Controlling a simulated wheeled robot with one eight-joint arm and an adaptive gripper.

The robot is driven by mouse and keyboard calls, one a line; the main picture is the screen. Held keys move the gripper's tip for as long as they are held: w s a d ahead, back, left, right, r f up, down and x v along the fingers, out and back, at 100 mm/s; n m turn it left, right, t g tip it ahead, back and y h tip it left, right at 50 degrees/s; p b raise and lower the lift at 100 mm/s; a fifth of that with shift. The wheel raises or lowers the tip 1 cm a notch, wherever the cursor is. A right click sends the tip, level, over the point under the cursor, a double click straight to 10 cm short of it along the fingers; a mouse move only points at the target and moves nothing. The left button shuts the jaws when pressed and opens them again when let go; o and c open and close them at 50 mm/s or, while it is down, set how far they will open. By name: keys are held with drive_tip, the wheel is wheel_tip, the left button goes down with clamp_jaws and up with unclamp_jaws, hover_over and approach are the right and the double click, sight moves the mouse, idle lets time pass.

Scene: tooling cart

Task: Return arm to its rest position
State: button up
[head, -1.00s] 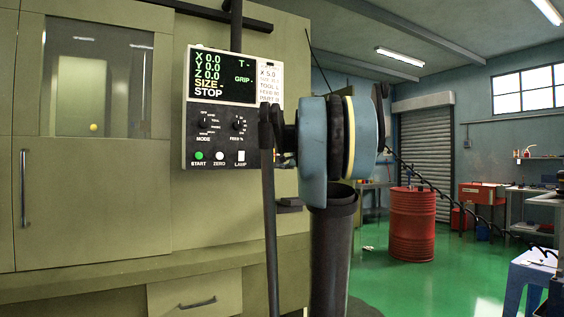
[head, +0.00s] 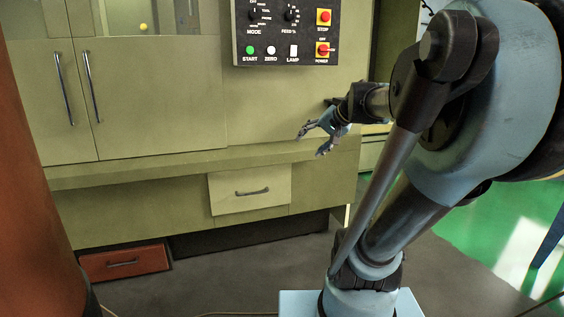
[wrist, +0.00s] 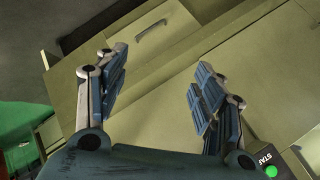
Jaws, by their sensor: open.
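My gripper (head: 312,139) is open and empty in the head view, at the end of my blue and black arm. It is in front of the machine cabinet (head: 180,110), below the control panel (head: 285,32) and above the small drawer (head: 250,189). In the wrist view my gripper (wrist: 160,88) shows two blue-padded fingers spread apart with nothing between them. Beyond the fingers are the olive cabinet face and a drawer handle (wrist: 151,33). The panel's green START button (wrist: 271,171) is at the lower right edge. Whether the fingers touch the cabinet is not clear; they look apart from it.
A red drawer (head: 124,262) is low at the left. A rust-coloured upright (head: 32,170) fills the left edge. Cabinet doors with long handles (head: 64,88) are at the upper left. Dark floor (head: 220,278) lies open in front of the cabinet.

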drive_tip(key=s+d+f+n+g+h, duration=0.2)
drive_tip(key=s+d+f+h, duration=0.1)
drive_tip(key=s+f, duration=0.7)
drive_tip(key=s+d+f+n+g+h, duration=0.1)
drive_tip(key=s+d+f+g+h, duration=0.2)
drive_tip(key=s+f, duration=0.7)
drive_tip(key=d+f, duration=0.2)
drive_tip(key=shift+s+d+n, duration=0.2)
drive_tip(key=shift+d+n, duration=0.1)
drive_tip(key=shift+n, duration=0.1)
drive_tip(key=shift+w+f, duration=0.15)
drive_tip(key=shift+w, duration=0.35)
